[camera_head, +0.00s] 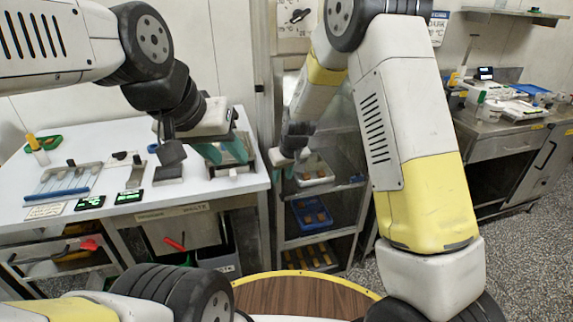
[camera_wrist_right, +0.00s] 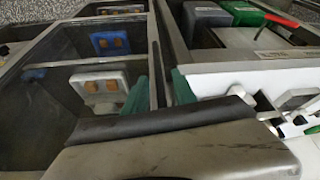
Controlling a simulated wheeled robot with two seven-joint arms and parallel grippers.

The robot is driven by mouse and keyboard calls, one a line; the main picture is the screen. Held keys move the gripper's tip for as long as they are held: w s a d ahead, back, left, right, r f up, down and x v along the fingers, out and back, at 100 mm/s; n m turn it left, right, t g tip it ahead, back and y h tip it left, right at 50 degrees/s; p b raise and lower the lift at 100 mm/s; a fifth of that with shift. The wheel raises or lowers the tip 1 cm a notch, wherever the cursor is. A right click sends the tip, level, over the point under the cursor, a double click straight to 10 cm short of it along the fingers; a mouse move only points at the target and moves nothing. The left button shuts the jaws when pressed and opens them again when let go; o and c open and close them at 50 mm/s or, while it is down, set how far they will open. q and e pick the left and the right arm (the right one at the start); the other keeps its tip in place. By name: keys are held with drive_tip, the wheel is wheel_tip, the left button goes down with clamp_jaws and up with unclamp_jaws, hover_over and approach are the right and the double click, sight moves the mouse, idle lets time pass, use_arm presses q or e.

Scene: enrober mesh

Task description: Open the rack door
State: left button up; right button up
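The rack (camera_head: 319,235) is a metal frame with shelves, right of the white table. I cannot clearly make out its door in the head view. In the right wrist view, a dark see-through pane (camera_wrist_right: 45,110) with a metal edge lies over the trays; it seems to be the door. My right gripper (camera_wrist_right: 160,92) has its two teal fingers apart, one on each side of a metal upright at the rack's edge; contact is unclear. In the head view it is at the rack's upper left, partly hidden by its wrist. My left gripper (camera_head: 224,152) is open and empty above the white table.
The rack holds a white tray (camera_head: 313,170), a blue tray (camera_head: 303,221) and yellowish bars lower down. The white table (camera_head: 90,158) carries tools and small dark displays. Grey floor (camera_head: 510,235) is free at right.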

clamp_jaws()
idle(1.4)
